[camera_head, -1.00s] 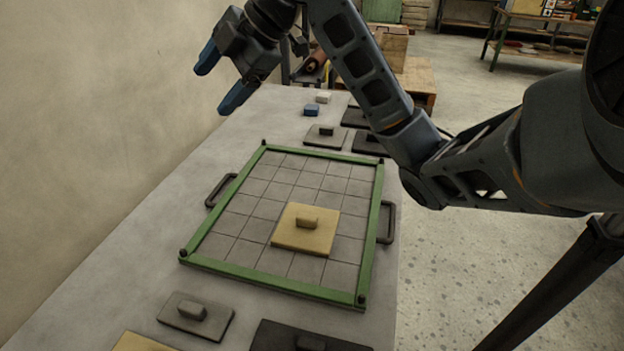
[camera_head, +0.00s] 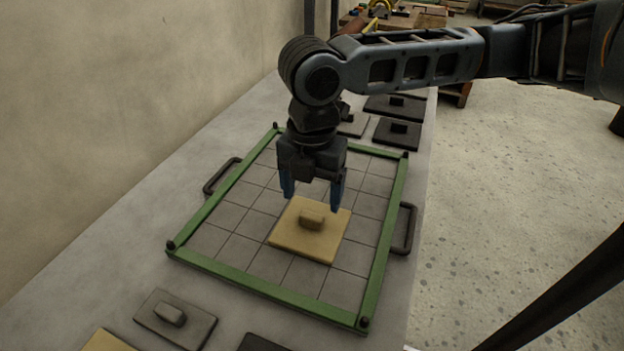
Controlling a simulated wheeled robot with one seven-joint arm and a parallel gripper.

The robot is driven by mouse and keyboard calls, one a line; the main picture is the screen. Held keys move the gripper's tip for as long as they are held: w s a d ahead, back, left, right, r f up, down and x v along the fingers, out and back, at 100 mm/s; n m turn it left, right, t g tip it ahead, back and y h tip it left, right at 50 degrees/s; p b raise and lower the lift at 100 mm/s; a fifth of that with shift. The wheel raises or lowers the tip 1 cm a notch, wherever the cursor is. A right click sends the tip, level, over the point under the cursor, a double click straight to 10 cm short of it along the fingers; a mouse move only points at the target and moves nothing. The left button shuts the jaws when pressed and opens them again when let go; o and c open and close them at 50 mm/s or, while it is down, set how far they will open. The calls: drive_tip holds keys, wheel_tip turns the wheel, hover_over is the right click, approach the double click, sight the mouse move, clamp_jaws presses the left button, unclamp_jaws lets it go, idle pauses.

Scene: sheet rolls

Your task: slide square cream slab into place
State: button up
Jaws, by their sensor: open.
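The square cream slab (camera_head: 290,241) lies flat on the gridded grey board inside the green-framed tray (camera_head: 263,292), a little right of and below the board's middle. I cannot tell the exact height gap. My wrist and gripper hide part of the board's far rows.
Dark knobbed slabs (camera_head: 398,133) lie beyond the tray. A grey slab (camera_head: 176,319) and part of another cream slab (camera_head: 104,342) lie in front. The tray has side handles (camera_head: 405,228). A wall runs along the left. Board cells around the slab are bare.

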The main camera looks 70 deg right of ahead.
sight(312, 217)
drive_tip(key=shift+f, duration=2.95)
drive_tip(key=shift+c, duration=0.4)
drive_tip(key=c, duration=1.3)
drive_tip(key=shift+s+a, duration=0.1)
drive_tip(key=shift+a, duration=0.05)
drive_tip(key=shift+s+a+b, duration=0.45)
drive_tip(key=shift+s+a, duration=2.8)
drive_tip(key=shift+s, duration=0.05)
drive_tip(key=o, duration=1.4)
drive_tip(key=shift+c, duration=0.2)
